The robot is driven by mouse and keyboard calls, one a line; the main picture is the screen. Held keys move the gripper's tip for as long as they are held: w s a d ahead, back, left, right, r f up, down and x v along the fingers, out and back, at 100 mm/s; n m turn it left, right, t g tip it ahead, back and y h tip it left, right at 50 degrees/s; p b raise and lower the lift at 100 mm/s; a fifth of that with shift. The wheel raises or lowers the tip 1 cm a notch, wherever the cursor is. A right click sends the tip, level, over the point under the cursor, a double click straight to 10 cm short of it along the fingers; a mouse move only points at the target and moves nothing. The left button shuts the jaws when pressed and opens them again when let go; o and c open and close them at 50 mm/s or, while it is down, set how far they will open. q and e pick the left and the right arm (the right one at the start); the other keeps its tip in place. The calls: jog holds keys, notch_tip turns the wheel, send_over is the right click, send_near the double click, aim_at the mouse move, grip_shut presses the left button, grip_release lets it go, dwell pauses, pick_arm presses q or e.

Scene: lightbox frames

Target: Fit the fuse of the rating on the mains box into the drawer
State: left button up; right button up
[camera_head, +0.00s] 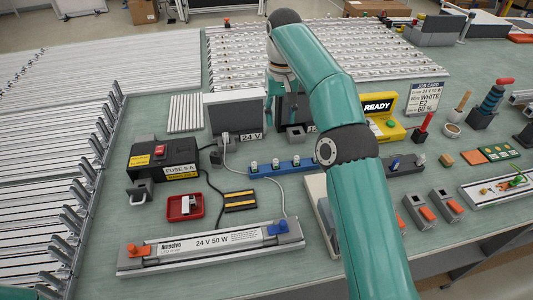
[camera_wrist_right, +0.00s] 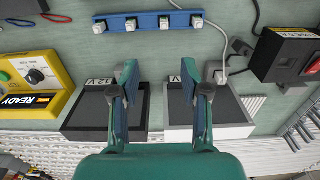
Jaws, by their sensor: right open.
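The black mains box (camera_head: 180,153) stands at the left with a red switch and a label reading "FUSE 5 A"; it also shows in the right wrist view (camera_wrist_right: 284,55). A small grey part with a pale handle (camera_head: 140,191), perhaps the drawer, is at its front left. A red tray (camera_head: 171,216) holds a small whitish piece (camera_head: 186,204); whether it is a fuse is unclear. My right gripper (camera_head: 281,108) is open and empty, above the power-supply boxes; its fingers show apart in the wrist view (camera_wrist_right: 158,72). My left gripper is out of view.
A blue rail (camera_head: 268,172) with several small pieces, a 24 V box (camera_head: 232,116), a yellow READY unit (camera_head: 382,128) and a 24 V 50 W lamp bar (camera_head: 160,265) stand around. My right arm hides part of the bench. Bare green bench lies around the red tray.

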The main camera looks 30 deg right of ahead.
jog(key=b, duration=0.5)
send_over(275, 159)
jog(key=f, duration=1)
jog(key=shift+w+d+f, duration=0.1)
jog(key=shift+w+d, duration=0.05)
jog(key=shift+d, duration=0.2)
jog(key=shift+a+f, duration=0.1)
jog(key=shift+f, duration=1)
notch_tip(275, 159, down, 4)
jog(key=shift+a+f+b, duration=0.15)
jog(key=shift+b, duration=0.15)
grip_shut()
